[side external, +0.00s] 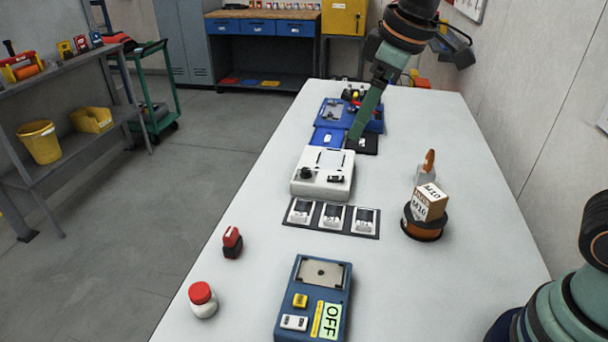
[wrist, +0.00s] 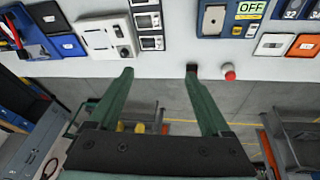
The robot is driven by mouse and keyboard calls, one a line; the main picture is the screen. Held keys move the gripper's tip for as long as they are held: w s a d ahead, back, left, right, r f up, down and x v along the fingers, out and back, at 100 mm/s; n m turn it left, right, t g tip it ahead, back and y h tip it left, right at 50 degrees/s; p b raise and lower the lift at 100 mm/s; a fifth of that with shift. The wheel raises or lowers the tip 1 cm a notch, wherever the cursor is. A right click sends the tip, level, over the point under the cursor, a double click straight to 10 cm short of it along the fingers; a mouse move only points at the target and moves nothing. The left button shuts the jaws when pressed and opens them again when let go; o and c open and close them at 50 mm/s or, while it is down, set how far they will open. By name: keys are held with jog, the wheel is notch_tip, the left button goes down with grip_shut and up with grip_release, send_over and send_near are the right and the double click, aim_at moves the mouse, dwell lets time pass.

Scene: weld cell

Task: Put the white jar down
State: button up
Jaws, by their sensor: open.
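The white jar (side external: 203,307) with a red lid stands upright on the table near its front left edge in the side view. It also shows in the wrist view (wrist: 227,67), to the right of the right finger and apart from it. My gripper (side external: 354,140) is further back, by the blue trays and white device, well away from the jar. In the wrist view my gripper (wrist: 159,71) has its two green fingers spread wide with nothing between them.
A red and black block (side external: 232,242) stands behind the jar. A blue box marked OFF (side external: 284,305) lies to the jar's right. A white device (side external: 308,187), a strip of several switches (side external: 366,236) and an orange spool (side external: 422,230) stand further back. The table's left edge is close to the jar.

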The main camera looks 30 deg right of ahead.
jog(key=s+d+f+m+t+h, duration=0.1)
jog(key=s+d+f+m+t, duration=0.1)
jog(key=s+d+f+m, duration=0.2)
jog(key=shift+s+d+m, duration=1.4)
jog(key=shift+s+d, duration=1)
jog(key=shift+d, duration=0.3)
